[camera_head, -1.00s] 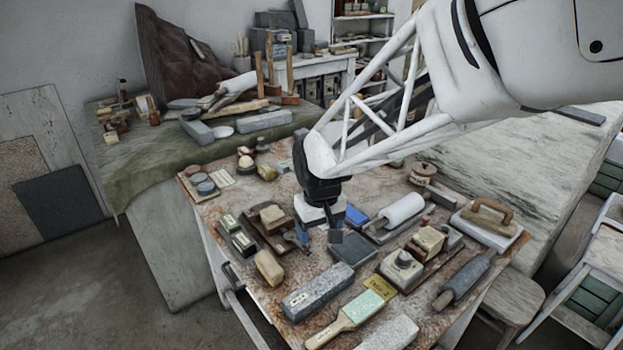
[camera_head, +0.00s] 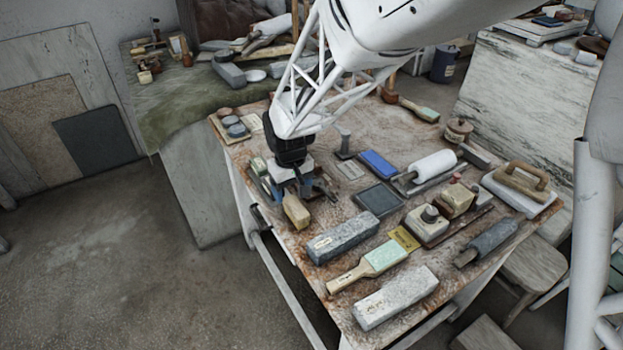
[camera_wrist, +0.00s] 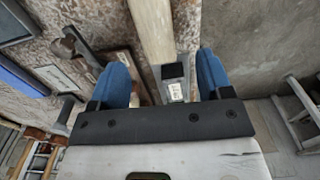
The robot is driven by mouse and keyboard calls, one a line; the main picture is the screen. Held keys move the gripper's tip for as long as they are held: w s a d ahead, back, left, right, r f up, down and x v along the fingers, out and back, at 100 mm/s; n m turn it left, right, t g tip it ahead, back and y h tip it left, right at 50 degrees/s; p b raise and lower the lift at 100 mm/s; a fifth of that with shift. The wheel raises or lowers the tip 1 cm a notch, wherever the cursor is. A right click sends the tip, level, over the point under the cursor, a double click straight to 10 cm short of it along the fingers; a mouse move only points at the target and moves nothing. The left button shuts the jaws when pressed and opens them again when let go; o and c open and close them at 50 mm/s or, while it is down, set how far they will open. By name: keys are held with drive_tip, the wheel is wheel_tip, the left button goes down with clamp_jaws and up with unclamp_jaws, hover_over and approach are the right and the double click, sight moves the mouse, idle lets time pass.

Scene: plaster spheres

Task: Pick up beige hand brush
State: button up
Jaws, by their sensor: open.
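The beige hand brush, a pale oblong block (camera_head: 296,212), lies near the left edge of the brown work table (camera_head: 355,212). In the head view my gripper (camera_head: 291,192) is just behind it and low over the table, hiding part of its far end. In the wrist view my gripper (camera_wrist: 162,72) is open, with its blue fingers well apart. A long beige piece (camera_wrist: 152,28), which looks like the brush, runs from the top edge towards the gap between them. Nothing is held. I cannot tell whether a finger touches the brush.
A rail (camera_head: 285,290) runs along the table's left side.

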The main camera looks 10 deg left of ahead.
sight(295, 205)
drive_tip(key=shift+f, duration=1.3)
drive_tip(key=shift+d+f, duration=0.15)
drive_tip(key=shift+f, duration=1.15)
drive_tip(key=shift+d+f, duration=0.1)
drive_tip(key=shift+f, duration=1.2)
drive_tip(key=c, duration=1)
drive_tip(key=shift+r, duration=0.1)
drive_tip(key=shift+r, duration=4.95)
